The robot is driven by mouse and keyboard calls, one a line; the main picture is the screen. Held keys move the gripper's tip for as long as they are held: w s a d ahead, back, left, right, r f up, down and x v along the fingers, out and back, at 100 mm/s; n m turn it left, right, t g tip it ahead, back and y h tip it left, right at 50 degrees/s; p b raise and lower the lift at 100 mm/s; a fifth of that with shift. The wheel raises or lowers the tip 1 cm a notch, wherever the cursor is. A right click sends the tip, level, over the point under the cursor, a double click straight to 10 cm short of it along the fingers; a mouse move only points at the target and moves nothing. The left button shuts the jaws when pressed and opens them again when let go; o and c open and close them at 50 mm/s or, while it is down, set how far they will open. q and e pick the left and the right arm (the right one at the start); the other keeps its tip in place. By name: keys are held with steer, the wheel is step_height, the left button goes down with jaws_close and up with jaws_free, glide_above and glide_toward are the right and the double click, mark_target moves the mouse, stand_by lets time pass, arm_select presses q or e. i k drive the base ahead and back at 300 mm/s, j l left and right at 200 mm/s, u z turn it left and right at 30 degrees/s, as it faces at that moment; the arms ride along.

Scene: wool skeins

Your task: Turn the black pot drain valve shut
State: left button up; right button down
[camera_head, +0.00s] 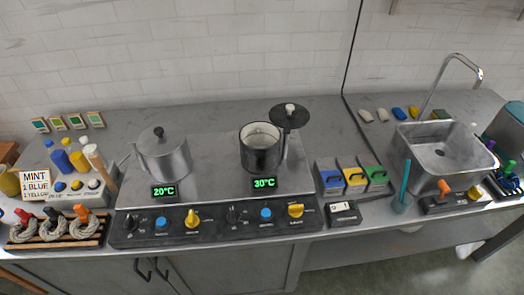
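A dark metal pot (262,159) stands open on the right of the stove, above a display reading 30°C. A lighter silver pot (165,160) with its lid on stands on the left, above a display reading 20°C. Below each pot is a row of black, blue and yellow controls. The right yellow handle (296,210) lies roughly sideways; the left yellow handle (192,217) stands roughly upright. The right black knob (233,215) is left of the right blue knob (266,214). Control labels are too small to read, so I cannot tell which is the drain valve. Neither gripper shows.
A dark lid (290,117) is held up beside the dark pot. Blue, yellow and green boxes (353,180) stand right of the stove, before a steel sink (437,151). Skeins (55,229) on a wooden rack and several bottles (76,160) fill the left end.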

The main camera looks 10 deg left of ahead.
mark_target(296, 211)
steer(key=j+z, duration=0.4)
steer(key=k+j+z, duration=0.2)
steer(key=z, duration=0.15)
steer(key=k+j+z, duration=0.15)
steer(key=j+z, duration=0.25)
